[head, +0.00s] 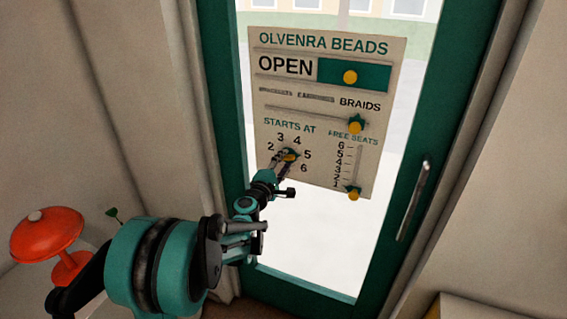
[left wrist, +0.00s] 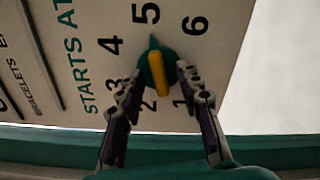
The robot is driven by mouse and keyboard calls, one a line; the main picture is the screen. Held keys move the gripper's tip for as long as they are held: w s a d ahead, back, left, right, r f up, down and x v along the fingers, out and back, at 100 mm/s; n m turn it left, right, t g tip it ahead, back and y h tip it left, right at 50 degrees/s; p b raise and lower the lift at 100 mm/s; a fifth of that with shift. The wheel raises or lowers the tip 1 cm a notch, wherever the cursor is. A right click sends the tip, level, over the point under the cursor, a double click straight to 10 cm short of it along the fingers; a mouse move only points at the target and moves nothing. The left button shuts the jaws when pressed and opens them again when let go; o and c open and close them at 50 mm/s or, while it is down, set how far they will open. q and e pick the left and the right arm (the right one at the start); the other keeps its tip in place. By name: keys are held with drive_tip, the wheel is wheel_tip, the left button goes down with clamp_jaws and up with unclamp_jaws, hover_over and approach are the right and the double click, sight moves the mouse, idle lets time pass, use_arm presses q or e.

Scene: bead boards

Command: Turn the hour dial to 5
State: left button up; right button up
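The hour dial (head: 291,154) is a round green knob with a yellow bar, under "STARTS AT" on the cream board (head: 308,109). In the left wrist view the dial (left wrist: 157,70) shows close up, its green pointer tip aimed at the 5. My left gripper (head: 283,160) is at the dial in the head view. In the left wrist view the left gripper's (left wrist: 160,78) fingers are apart, one on each side of the dial, with gaps to the yellow bar. I cannot tell if they touch the green rim. My right gripper is out of view.
The board hangs on a glass door with a green frame (head: 228,110) and a metal handle (head: 413,200). Close to the dial are the braids slider knob (head: 356,124) and the free seats knob (head: 353,193). An orange lamp (head: 47,236) stands at lower left.

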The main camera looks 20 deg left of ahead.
use_arm(q)
drive_tip(key=s, duration=1.2)
drive_tip(key=shift+a, duration=0.2)
drive_tip(key=s+d+f+m+g+h, duration=0.2)
drive_tip(key=s+d+m+g, duration=0.1)
drive_tip(key=s+d+m, duration=0.35)
drive_tip(key=s+d+f+m+g+h, duration=0.25)
drive_tip(key=s+d+m+g, duration=0.2)
drive_tip(key=d+m, duration=0.3)
drive_tip(key=s+a+f+m+g+y, duration=0.1)
drive_tip(key=s+f+m+y, duration=0.1)
drive_tip(key=s, duration=0.5)
drive_tip(key=s+a+f+m+g+y, duration=0.1)
drive_tip(key=s+f+m+g+y, duration=0.1)
drive_tip(key=s, duration=0.4)
wheel_tip(320, 180, down, 2)
drive_tip(key=m+y, duration=0.1)
drive_tip(key=m, duration=0.1)
drive_tip(key=shift+s+a+m, duration=0.3)
drive_tip(key=shift+s+a, duration=0.05)
drive_tip(key=shift+s, duration=0.05)
